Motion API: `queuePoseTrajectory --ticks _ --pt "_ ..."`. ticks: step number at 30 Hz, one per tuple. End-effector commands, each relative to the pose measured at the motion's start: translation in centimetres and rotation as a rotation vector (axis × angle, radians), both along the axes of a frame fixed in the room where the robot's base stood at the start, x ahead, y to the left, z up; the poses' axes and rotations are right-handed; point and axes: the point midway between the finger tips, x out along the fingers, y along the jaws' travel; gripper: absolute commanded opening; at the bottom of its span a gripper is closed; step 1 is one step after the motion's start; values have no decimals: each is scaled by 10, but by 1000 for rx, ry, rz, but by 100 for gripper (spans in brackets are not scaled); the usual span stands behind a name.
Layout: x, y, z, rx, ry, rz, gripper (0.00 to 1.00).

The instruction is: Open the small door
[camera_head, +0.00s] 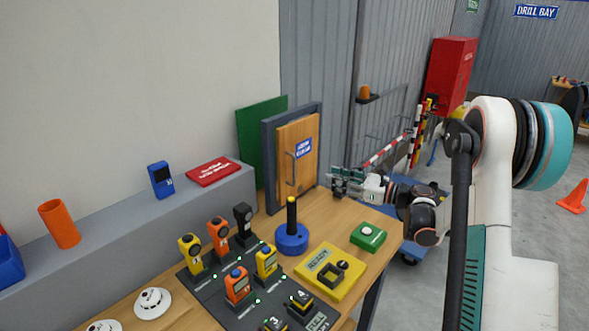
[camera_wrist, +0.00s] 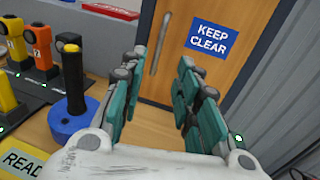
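The small door (camera_head: 298,157) is a wooden panel in a dark grey frame at the back of the table. It looks shut. It carries a blue "KEEP CLEAR" sign (camera_wrist: 214,38) and a vertical metal handle (camera_wrist: 160,43) on its left side. The handle also shows in the head view (camera_head: 290,169). My gripper (camera_head: 337,182) is to the right of the door, apart from it. In the wrist view its teal fingers (camera_wrist: 155,88) are spread with nothing between them, and the door stands beyond them. The handle lies ahead, near the left finger.
A blue base with a black post (camera_head: 291,238) stands in front of the door. A yellow block (camera_head: 329,272), a green button box (camera_head: 368,237) and a black charging tray with several handheld devices (camera_head: 240,285) sit nearby. A grey ledge (camera_head: 130,228) runs along the wall.

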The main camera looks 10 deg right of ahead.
Motion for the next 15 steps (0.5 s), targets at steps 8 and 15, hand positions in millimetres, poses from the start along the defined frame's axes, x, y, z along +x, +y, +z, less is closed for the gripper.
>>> queuePoseTrajectory --ticks 8,15 --pt "17 16 -1 30 0 2 30" --pt "49 51 -2 27 0 3 30"
